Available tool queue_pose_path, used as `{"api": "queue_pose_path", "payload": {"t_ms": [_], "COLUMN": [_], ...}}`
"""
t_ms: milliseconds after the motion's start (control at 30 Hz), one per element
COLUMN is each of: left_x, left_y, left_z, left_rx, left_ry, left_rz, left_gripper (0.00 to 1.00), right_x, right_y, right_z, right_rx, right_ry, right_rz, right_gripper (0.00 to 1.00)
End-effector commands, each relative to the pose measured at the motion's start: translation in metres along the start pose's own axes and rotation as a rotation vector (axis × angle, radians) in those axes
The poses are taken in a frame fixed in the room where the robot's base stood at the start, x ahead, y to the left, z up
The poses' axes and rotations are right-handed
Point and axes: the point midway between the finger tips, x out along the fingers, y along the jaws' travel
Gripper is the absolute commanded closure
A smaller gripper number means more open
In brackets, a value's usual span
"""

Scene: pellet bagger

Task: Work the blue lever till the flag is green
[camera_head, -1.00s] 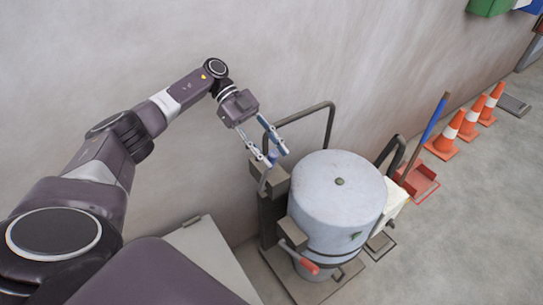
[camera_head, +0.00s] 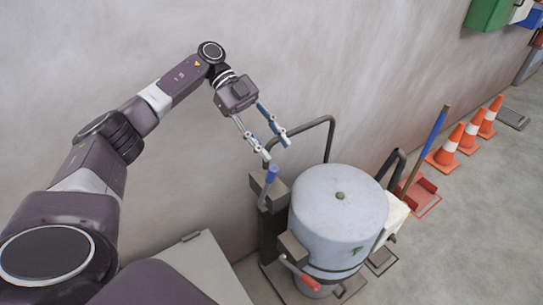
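The blue lever (camera_head: 271,174) has a blue grip on a grey rod and stands up, leaning slightly right, at the left side of the pale grey drum (camera_head: 333,230). My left gripper (camera_head: 277,151) is open and empty, its fingertips just above the lever's grip, apart from it in the picture. A small dark green mark (camera_head: 357,250) shows on the drum's front; I cannot tell whether it is the flag. My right gripper is not in view.
A red-handled lever (camera_head: 301,276) is low on the drum's front. A dark bent rail (camera_head: 331,130) stands behind the drum, near my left gripper. A red dustpan (camera_head: 417,192), a blue-handled broom (camera_head: 434,132) and orange cones (camera_head: 446,146) stand to the right. Open floor lies at right.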

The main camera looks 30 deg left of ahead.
Motion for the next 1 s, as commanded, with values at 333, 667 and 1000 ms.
{"api": "queue_pose_path", "payload": {"t_ms": [333, 667, 1000], "left_x": [0.011, 0.012, 0.007], "left_y": [0.013, 0.021, 0.028], "left_z": [0.019, 0.032, 0.044], "left_rx": [0.821, 1.566, 2.352], "left_ry": [-0.169, -0.312, -0.420], "left_rz": [0.081, 0.263, 0.639], "left_gripper": [0.64, 0.64, 0.64], "right_x": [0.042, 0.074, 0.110], "right_y": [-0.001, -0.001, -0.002], "right_z": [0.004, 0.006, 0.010], "right_rx": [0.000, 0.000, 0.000], "right_ry": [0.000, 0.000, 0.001], "right_rz": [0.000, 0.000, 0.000], "right_gripper": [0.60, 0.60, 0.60]}}
